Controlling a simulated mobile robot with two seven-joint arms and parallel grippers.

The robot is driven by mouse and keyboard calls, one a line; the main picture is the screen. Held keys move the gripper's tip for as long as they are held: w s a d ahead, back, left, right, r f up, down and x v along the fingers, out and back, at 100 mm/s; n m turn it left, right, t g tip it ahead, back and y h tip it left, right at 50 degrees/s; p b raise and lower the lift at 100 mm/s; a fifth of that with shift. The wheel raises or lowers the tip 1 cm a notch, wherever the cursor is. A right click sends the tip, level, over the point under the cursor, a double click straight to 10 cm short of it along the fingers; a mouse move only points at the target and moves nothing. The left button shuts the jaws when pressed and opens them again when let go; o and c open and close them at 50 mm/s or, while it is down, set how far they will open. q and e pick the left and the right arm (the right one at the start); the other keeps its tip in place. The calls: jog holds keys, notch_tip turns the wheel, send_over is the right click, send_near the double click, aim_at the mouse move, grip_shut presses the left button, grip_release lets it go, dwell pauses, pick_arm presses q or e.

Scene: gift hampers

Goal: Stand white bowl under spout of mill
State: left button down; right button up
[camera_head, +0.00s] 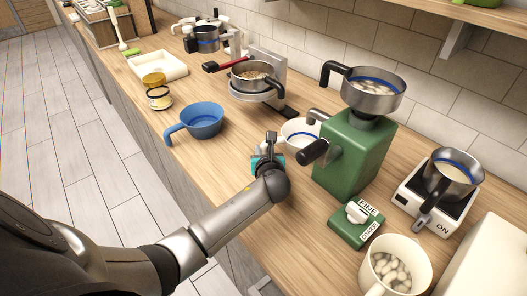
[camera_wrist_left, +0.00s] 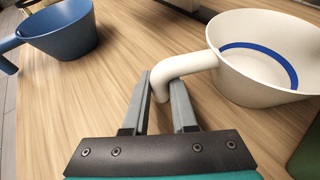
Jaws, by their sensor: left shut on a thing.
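The white bowl (camera_head: 296,128), with a blue line inside and a curved handle, stands on the counter just left of the green mill (camera_head: 352,155). The mill has a metal pan on top and a dark cylindrical part (camera_head: 314,151) sticking out toward the bowl; it overlaps the bowl in the head view, and I cannot tell whether the bowl is under it. My left gripper (camera_head: 269,143) is shut on the handle of the bowl. In the left wrist view its fingers (camera_wrist_left: 160,88) straddle the handle end, and the bowl (camera_wrist_left: 262,85) is at right. My right gripper is not in view.
A blue bowl (camera_head: 203,121) stands left of my gripper. A FINE/COARSE switch box (camera_head: 352,228), a white mug of pale pieces (camera_head: 418,254) and a scale with a metal pan (camera_head: 408,199) are at right. A pan on a stand (camera_head: 254,98) is behind.

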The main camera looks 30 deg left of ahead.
pick_arm(q)
jog(key=c, duration=0.7)
grip_release()
jog(key=shift+s+d+r, duration=0.25)
jog(key=shift+s+r, duration=0.05)
jog(key=shift+s, duration=0.1)
jog(key=p+v, duration=0.3)
jog(key=v, duration=0.8)
jog(key=shift+f, duration=0.1)
